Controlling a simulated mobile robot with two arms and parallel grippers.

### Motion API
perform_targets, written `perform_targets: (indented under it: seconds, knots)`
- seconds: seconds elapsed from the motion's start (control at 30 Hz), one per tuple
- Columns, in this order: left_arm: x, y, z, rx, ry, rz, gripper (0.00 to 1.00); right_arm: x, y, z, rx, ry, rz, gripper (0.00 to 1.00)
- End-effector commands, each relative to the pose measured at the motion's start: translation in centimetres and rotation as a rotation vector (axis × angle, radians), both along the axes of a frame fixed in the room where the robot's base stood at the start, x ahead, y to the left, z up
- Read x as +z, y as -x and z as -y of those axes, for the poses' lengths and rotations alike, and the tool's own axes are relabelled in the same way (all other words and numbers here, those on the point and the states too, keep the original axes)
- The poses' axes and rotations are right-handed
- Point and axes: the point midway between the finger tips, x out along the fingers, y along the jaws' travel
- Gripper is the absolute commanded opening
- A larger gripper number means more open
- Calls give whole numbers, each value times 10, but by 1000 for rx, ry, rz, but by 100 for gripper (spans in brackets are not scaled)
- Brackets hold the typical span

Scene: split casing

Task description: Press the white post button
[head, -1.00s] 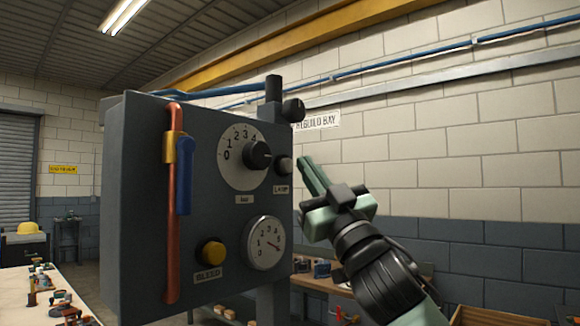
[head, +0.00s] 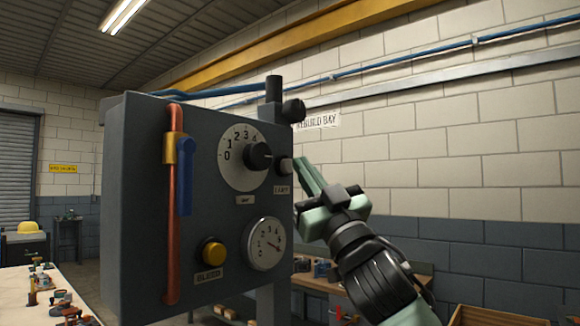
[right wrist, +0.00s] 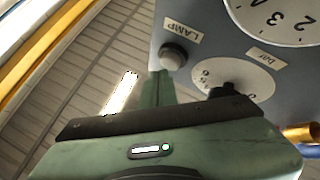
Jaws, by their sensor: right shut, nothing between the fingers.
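My left gripper is not in view.
The panel also carries a black dial knob (head: 258,155), a yellow "BLEED" button (head: 213,252), a gauge (head: 264,244), a copper pipe (head: 173,230) and a blue lever (head: 185,175). A black knob (head: 293,110) stands above the post button. Free air lies right of the panel.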

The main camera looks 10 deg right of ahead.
Motion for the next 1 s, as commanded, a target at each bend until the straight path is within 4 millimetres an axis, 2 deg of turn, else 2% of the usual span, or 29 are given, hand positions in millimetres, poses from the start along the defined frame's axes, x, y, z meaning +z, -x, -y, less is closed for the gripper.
perform_targets:
  seconds: [1.0]
  knots:
    - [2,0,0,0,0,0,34,0,-8,-6,0,0,0,0]
